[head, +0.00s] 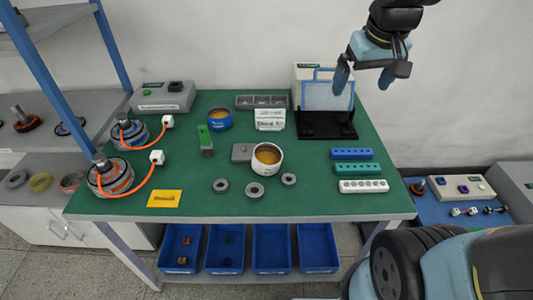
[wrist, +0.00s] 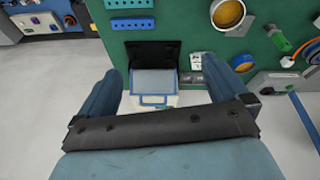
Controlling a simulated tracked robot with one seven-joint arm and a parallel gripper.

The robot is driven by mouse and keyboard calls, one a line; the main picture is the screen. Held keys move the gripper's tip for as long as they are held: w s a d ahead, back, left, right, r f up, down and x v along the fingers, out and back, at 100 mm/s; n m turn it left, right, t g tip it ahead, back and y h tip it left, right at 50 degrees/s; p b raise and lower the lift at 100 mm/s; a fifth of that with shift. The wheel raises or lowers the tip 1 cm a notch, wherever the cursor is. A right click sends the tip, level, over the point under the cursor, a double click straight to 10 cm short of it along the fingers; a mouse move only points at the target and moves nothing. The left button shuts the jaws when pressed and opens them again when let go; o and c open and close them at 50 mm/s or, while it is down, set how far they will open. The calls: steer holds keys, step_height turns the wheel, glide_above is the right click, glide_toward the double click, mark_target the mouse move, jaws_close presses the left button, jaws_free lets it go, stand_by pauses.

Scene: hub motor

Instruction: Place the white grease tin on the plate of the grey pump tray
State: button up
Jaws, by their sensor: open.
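The white grease tin (head: 267,157), a round white cup with amber grease inside, stands upright near the middle of the green table. A low grey block (head: 241,152), which looks like the grey pump tray, lies at its left. The tin overlaps the block's right side, and I cannot tell whether it stands on it or beside it. The tin also shows at the top of the wrist view (wrist: 228,13). My gripper (head: 364,82) is open and empty, high above the table's back right, away from the tin. Its fingers also frame the wrist view (wrist: 162,70).
A black stand with a blue-framed panel (head: 328,95) is below my gripper. A blue tin (head: 219,119) and a white labelled box (head: 270,119) stand behind the white tin. Grey rings (head: 255,190) lie in front. Socket strips (head: 352,154) lie right; cabled motors (head: 115,177) stand left.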

steer(key=w+a+f+n+g, duration=0.2)
steer(key=w+a+f+n, duration=0.1)
steer(key=w+a+f, duration=0.55)
steer(key=n+g, duration=0.2)
glide_toward(265, 163)
steer(key=shift+w+f, duration=0.15)
steer(key=shift+f, duration=0.7)
steer(key=shift+s+f, duration=0.15)
steer(key=shift+f, duration=1.15)
steer(key=shift+s+f, duration=0.15)
steer(key=shift+f, duration=1.2)
steer(key=shift+c, duration=0.4)
steer(key=c, duration=0.7)
steer(key=shift+c, duration=0.2)
steer(key=shift+r, duration=0.15)
